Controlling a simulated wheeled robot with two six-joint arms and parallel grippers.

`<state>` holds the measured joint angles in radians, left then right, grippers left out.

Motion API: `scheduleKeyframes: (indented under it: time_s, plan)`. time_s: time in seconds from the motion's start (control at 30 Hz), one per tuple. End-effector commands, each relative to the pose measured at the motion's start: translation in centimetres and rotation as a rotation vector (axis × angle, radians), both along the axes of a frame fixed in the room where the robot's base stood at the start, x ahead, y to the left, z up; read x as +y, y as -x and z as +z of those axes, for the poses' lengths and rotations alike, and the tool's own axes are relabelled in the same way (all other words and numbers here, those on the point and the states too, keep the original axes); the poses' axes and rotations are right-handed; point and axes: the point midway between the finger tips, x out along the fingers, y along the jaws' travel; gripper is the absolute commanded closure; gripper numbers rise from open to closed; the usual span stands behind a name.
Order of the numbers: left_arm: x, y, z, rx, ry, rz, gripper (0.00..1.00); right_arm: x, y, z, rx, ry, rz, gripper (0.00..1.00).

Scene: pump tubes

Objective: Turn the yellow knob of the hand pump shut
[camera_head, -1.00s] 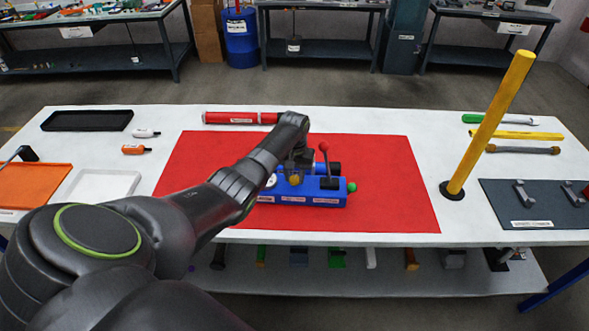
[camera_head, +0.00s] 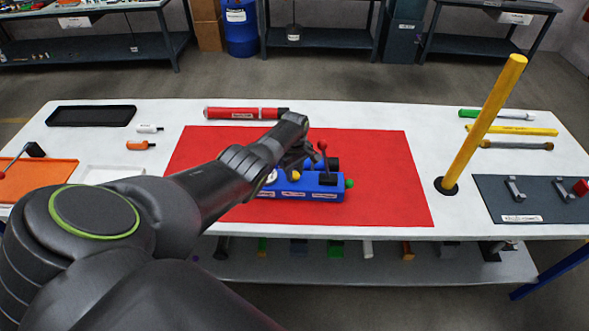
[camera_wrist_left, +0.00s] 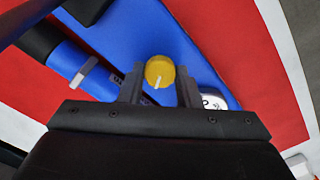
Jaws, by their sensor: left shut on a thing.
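The blue hand pump (camera_head: 295,187) lies on the red mat (camera_head: 385,180), with a red-tipped lever, a green part at its right end and a round white gauge. Its yellow knob (camera_head: 296,175) shows beside my left gripper (camera_head: 298,163). In the left wrist view the yellow knob (camera_wrist_left: 159,72) has a white mark on its face, pointing down and slightly left. My left gripper's fingers (camera_wrist_left: 160,85) stand on either side of the knob and are shut on it. My forearm covers part of the pump's left end. My right gripper is not in view.
A red cylinder (camera_head: 240,113) lies behind the mat. A tall yellow post (camera_head: 485,120) stands at the right, near a dark panel with brackets (camera_head: 530,205). Trays and small bottles are at the left. The mat's right part is clear.

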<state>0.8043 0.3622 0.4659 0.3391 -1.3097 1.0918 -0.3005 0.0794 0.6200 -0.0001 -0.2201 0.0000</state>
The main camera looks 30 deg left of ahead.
Motion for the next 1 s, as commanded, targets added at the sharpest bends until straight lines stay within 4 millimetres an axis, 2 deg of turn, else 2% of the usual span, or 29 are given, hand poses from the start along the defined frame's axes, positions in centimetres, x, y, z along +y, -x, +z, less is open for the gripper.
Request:
scheduleKeyframes:
  time_s: [0.4, 1.0]
  plan:
    - [0.03, -0.14, 0.17, -0.003, -0.001, 0.209, 0.93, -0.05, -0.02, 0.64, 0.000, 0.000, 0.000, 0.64]
    - [0.02, -0.10, 0.11, -0.002, -0.001, 0.246, 0.93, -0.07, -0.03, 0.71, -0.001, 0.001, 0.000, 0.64]
